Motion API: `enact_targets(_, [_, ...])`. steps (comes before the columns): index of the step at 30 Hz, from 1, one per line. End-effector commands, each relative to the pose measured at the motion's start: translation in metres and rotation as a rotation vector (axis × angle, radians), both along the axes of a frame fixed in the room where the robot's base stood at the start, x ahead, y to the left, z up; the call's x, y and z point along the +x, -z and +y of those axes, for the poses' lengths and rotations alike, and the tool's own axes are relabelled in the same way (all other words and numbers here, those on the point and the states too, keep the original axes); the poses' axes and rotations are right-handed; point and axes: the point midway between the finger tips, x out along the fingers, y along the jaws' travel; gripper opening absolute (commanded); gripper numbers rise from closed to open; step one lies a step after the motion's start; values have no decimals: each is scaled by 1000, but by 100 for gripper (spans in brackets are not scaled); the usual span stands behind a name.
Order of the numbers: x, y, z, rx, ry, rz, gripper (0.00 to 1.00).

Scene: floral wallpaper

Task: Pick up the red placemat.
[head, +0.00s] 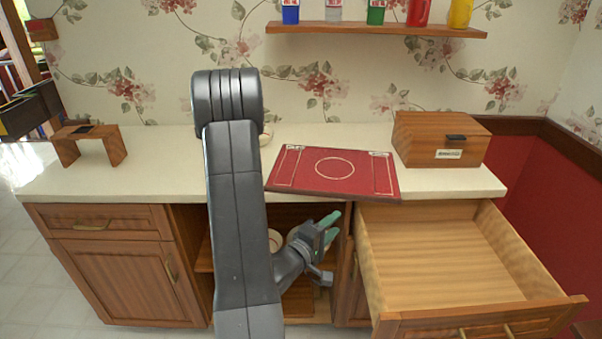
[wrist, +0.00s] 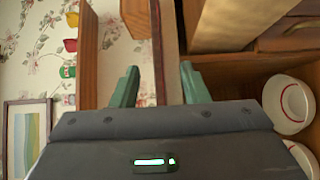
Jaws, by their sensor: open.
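The red placemat (head: 335,172) lies flat on the pale countertop, with white line markings and a white circle. Its front edge lies at or slightly over the counter's front edge. My gripper (head: 331,229) is in front of the counter, below the placemat's front edge in the head view, with green fingertips apart and empty. In the wrist view, the placemat's dark red edge (wrist: 157,60) runs as a narrow strip between the two open fingers (wrist: 159,86). I cannot tell whether it lies within the jaws or beyond them; no grip shows.
A wooden box (head: 443,138) stands right of the placemat. An open, empty drawer (head: 445,265) juts out at the lower right. A small wooden stand (head: 90,143) is at the counter's left. White bowls (wrist: 292,104) sit in the open cabinet. A wall shelf (head: 376,30) holds several colored containers.

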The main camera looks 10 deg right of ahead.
Motion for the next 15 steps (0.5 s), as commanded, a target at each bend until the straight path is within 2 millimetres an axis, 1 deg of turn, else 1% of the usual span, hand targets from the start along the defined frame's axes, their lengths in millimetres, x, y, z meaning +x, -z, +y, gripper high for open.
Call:
enact_targets(5, [5, -1, -8, 0, 2, 0, 41])
enact_targets(15, [38, -2, -58, 0, 4, -1, 41])
